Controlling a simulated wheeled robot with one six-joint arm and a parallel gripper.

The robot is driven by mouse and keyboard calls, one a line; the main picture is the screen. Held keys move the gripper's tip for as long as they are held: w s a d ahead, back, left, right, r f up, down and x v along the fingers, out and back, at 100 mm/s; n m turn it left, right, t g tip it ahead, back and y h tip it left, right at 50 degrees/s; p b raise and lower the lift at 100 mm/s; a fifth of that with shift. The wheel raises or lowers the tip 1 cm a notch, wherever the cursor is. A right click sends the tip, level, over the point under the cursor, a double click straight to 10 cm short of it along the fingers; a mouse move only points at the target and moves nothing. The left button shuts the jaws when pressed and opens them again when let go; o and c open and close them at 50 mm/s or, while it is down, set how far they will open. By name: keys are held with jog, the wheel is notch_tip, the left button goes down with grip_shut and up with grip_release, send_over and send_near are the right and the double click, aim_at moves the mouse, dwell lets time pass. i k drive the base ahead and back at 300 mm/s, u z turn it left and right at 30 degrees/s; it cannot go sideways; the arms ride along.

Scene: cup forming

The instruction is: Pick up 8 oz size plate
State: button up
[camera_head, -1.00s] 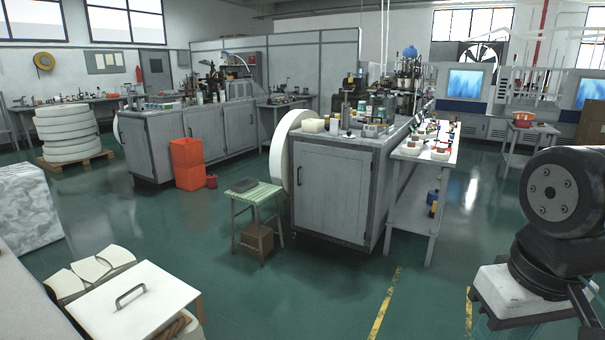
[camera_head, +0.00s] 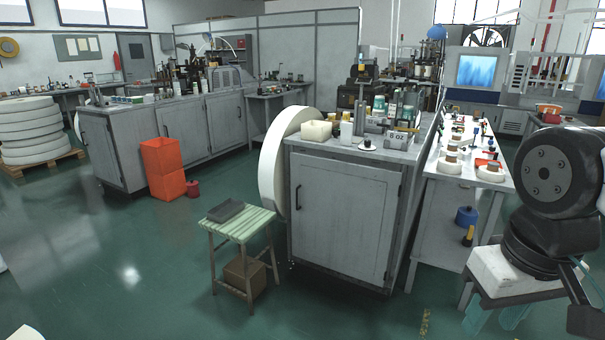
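A small grey plate or block marked "8 OZ" (camera_head: 397,138) stands on top of the grey cabinet (camera_head: 342,215) ahead, near its front right edge. Its lettering faces me. Several bottles and tins stand close behind and beside it. My arm's black joints fill the right edge of the view, well in front of the cabinet. I cannot make out my gripper's fingers in this view.
A green stool (camera_head: 238,222) stands before the cabinet's left side, beside a large white roll (camera_head: 283,160). A white-topped side table (camera_head: 463,178) is to its right. The green floor ahead is open.

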aim_at(396, 139)
jog(key=i, duration=3.15)
jog(key=z, duration=1.65)
